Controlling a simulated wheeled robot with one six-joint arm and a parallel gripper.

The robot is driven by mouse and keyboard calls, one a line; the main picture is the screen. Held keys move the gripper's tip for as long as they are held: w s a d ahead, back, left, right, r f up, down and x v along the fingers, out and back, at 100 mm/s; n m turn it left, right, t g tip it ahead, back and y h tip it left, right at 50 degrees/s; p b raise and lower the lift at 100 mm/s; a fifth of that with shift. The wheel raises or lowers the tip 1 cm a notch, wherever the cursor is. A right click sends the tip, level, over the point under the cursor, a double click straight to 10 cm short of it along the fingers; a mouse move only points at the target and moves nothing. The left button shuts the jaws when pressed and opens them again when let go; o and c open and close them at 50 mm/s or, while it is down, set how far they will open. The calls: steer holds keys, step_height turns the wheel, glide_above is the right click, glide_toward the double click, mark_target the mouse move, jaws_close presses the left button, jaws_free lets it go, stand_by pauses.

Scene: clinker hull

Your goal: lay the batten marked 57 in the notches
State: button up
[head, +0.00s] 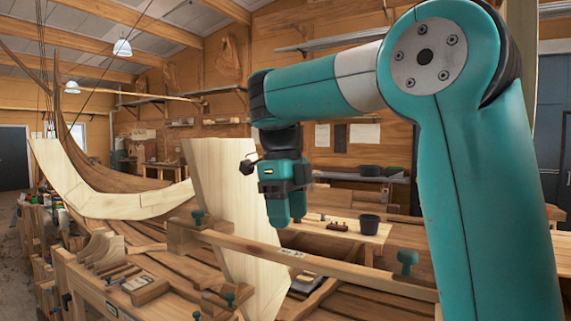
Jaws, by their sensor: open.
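A long pale batten (340,270) runs from the middle of the head view down to the right, below my gripper. It has a small white label (293,253), too small to read, so I cannot tell whether it says 57. Its left end is by a wooden block (184,238) with a green knob. My gripper (286,215) points down above the batten's left part, open and empty, with a visible gap to the batten. I cannot make out the notches clearly. My arm hides part of the right side.
A green clamp knob (407,262) stands by the batten's right part. A tall pale plank (220,190) rises behind the batten. The front bench (90,288) holds small wooden pieces and tools.

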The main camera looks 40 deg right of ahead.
mark_target(285, 252)
steer(key=r+p, duration=0.2)
steer(key=r, duration=0.1)
steer(key=r+p, duration=0.1)
steer(key=r, duration=0.1)
steer(key=shift+w+a+r+p, duration=0.1)
steer(key=shift+w+r+p, duration=0.05)
steer(key=shift+w+p, duration=0.2)
steer(key=s+a+f+m+y, duration=0.1)
steer(key=s+a+f+m, duration=0.3)
steer(key=m, duration=0.7)
steer(key=s+a+f+m+t+y, duration=0.1)
steer(key=s+a+f+m+y, duration=0.1)
steer(key=s+a+f+m, duration=0.3)
steer(key=s+a+f+m+y, duration=0.1)
steer(key=s+a+f+m, duration=0.4)
steer(key=m, duration=1.1)
steer(key=s+a, duration=0.3)
steer(key=a, duration=0.3)
steer(key=shift+s+a+f+m+y, duration=0.15)
steer(key=shift+s+f+m+y, duration=0.15)
steer(key=shift+s+m, duration=0.1)
